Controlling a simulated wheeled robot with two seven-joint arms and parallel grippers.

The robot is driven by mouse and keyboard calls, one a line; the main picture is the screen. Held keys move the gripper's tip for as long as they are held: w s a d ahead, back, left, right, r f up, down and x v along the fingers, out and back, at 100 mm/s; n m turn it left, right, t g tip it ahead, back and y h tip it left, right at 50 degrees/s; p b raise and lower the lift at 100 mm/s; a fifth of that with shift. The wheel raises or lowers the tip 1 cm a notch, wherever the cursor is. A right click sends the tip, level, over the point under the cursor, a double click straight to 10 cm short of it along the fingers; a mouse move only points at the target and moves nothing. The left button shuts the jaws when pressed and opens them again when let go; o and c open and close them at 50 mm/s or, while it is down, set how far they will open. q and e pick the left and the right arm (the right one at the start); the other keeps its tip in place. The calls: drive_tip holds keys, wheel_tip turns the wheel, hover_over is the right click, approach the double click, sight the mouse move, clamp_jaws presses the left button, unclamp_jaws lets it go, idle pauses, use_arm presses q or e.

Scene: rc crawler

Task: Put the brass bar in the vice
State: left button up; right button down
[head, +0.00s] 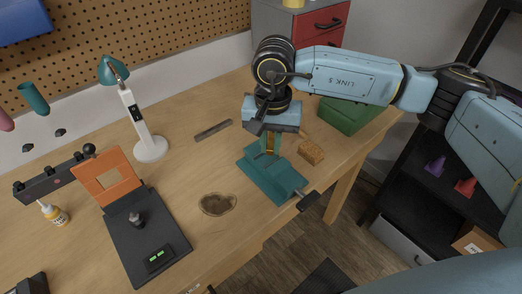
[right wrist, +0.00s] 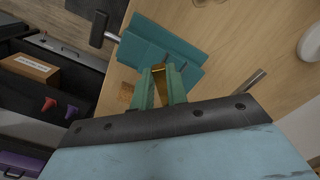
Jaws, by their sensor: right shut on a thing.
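The brass bar (head: 271,146) is upright under my right gripper (head: 270,136), which is shut on it. In the right wrist view the bar (right wrist: 160,76) shows between the green fingertips (right wrist: 161,88). The teal vice (head: 279,183) stands on the bench near its front edge, directly below the gripper. It also shows in the right wrist view (right wrist: 148,40), beyond the fingertips. The bar's lower end is at the vice's jaws; I cannot tell whether it is between them or just above. The vice's dark handle (head: 308,202) sticks out past the bench edge. My left gripper is not in view.
A tan block (head: 311,151) lies right of the vice, with a green box (head: 348,115) behind it. A flat metal strip (head: 213,130) lies to the left. A white lamp (head: 150,147) and a black device (head: 145,240) stand farther left. The bench around the dark stain (head: 217,204) is clear.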

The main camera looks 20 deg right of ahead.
drive_tip(key=w+a+r+m+p, duration=0.2)
drive_tip(key=a+m+p, duration=0.2)
drive_tip(key=m, duration=0.4)
wheel_tip(320, 180, down, 9)
drive_tip(key=shift+w+f+p, duration=0.15)
drive_tip(key=shift+f+p, duration=0.05)
drive_tip(key=shift+p, duration=0.35)
drive_tip(key=shift+f, duration=0.1)
drive_tip(key=shift+f, duration=0.1)
drive_tip(key=c, duration=1.8)
unclamp_jaws()
drive_tip(key=o, duration=0.4)
